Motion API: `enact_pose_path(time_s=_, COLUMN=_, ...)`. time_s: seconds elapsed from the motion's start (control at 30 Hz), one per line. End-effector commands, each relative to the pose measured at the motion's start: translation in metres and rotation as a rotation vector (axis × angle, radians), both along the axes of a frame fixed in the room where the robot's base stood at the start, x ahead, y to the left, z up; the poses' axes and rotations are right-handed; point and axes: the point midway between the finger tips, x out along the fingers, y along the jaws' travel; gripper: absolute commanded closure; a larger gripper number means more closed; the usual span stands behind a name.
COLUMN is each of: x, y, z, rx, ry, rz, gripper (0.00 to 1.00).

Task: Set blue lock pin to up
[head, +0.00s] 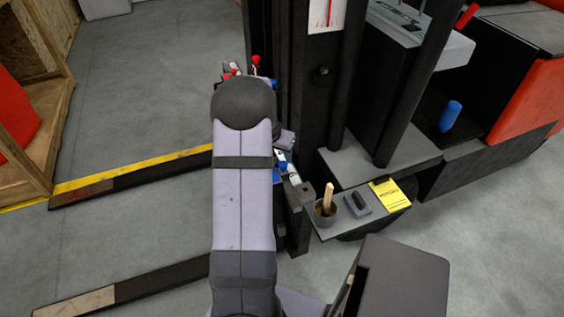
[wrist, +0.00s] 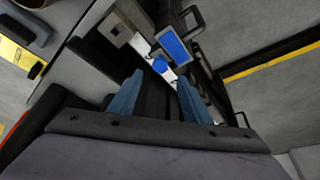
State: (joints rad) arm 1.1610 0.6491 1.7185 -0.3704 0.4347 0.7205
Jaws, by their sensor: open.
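In the wrist view, a small blue part (wrist: 160,64) sits on a white piece of the forklift mechanism, just beyond my fingertips. In the head view a small blue part (head: 281,160) shows right of my arm, which hides much of this area and the gripper fingers.
A grey shelf (head: 330,230) to the right bears a cup with a wooden stick (head: 326,208), a dark block and a yellow pad (head: 390,194). The dark mast (head: 325,120) stands behind. Red-tipped levers (head: 256,62) are above my arm. Dark forks (head: 130,178) extend left over open floor.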

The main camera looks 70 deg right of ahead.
Motion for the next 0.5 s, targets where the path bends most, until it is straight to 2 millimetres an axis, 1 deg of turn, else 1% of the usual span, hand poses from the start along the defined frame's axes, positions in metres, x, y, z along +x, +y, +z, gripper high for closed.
enact_pose_path(time_s=0.13, x=0.0, y=0.0, z=-0.003, rx=0.002, ry=0.0, rz=-0.002, gripper=0.56)
enact_pose_path(time_s=0.27, x=0.0, y=-0.004, z=-0.012, rx=0.003, ry=0.001, rz=-0.002, gripper=0.56)
enact_pose_path(time_s=0.5, x=-0.001, y=-0.015, z=-0.041, rx=0.005, ry=0.002, rz=-0.001, gripper=0.56)
